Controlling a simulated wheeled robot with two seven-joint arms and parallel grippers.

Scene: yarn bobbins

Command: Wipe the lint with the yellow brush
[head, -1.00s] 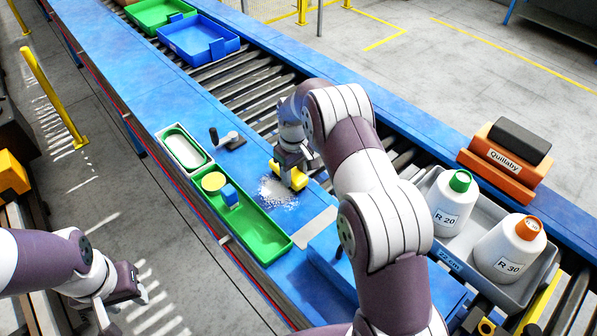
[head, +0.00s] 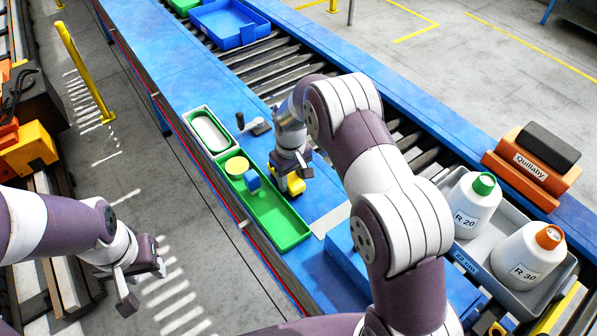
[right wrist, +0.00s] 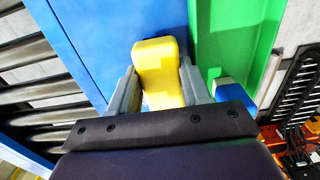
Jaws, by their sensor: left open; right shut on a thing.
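My right gripper (head: 292,171) is shut on the yellow brush (head: 295,186) and holds it low at the blue bench top, beside the green tray. In the right wrist view, the yellow brush (right wrist: 160,68) sits between the two grey fingers (right wrist: 159,88). I cannot tell whether its underside touches the bench. No white lint patch shows now; the brush and gripper hide part of that spot. My left gripper (head: 144,285) is open and empty over the floor, left of the bench.
A grey-black handled tool (head: 259,127) lies behind. At right, a grey bin (head: 505,284) holds two cones, and an orange Quillaby box (head: 525,172) stands beyond.

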